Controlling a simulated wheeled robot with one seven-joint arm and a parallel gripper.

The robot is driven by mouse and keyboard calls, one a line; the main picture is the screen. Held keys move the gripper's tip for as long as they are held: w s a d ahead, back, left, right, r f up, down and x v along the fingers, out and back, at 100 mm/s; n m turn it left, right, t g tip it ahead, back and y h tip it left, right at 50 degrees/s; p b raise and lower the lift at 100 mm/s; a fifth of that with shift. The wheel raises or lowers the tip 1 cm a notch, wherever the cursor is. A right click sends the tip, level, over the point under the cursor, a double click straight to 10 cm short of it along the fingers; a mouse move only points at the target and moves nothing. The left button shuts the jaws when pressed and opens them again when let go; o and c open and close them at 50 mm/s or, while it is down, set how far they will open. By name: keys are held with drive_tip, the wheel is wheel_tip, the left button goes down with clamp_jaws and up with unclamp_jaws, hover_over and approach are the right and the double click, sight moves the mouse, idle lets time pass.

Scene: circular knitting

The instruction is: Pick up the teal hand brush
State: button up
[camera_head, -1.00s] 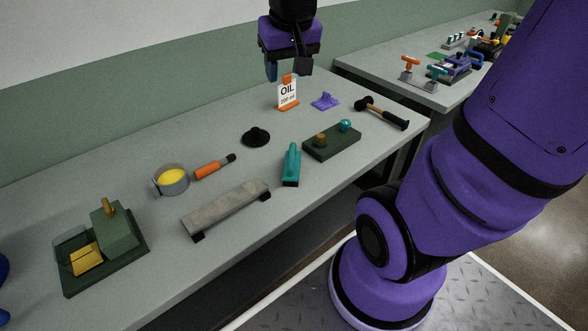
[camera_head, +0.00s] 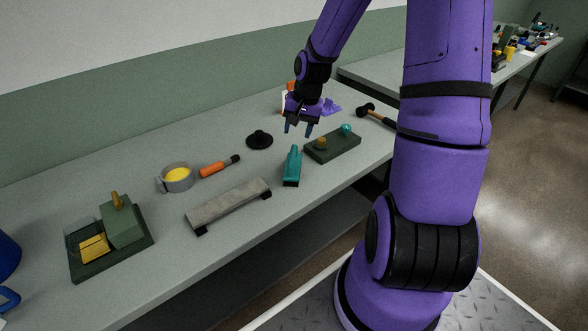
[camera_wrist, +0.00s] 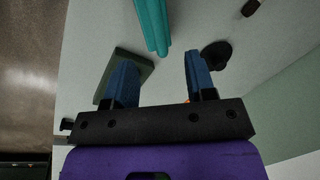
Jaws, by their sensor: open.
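The teal hand brush (camera_head: 292,167) lies on the grey workbench, between the dark green block and the grey bar. In the wrist view the brush (camera_wrist: 152,24) shows at the top, ahead of the gap between my fingers and apart from them. My gripper (camera_head: 299,131) is open and empty, above the bench just beyond the far end of the brush. Its two blue fingers (camera_wrist: 160,72) stand well apart in the wrist view.
A dark green block with two knobs (camera_head: 333,147) sits right of the brush. A black disc (camera_head: 259,139), an orange-handled tool (camera_head: 215,167) and a grey bar (camera_head: 229,204) lie to the left. A hammer (camera_head: 376,116) and a purple piece (camera_head: 332,106) lie beyond. The oil bottle is mostly hidden behind my gripper.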

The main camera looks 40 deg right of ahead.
sight(293, 153)
drive_tip(key=f, duration=0.5)
drive_tip(key=shift+w+a, duration=0.3)
drive_tip(key=shift+w+f, duration=0.2)
drive_tip(key=shift+f, duration=0.8)
drive_tip(key=shift+w+f, duration=0.15)
drive_tip(key=shift+f, duration=0.8)
drive_tip(key=shift+w+f, duration=0.2)
drive_tip(key=shift+f, duration=0.8)
clamp_jaws()
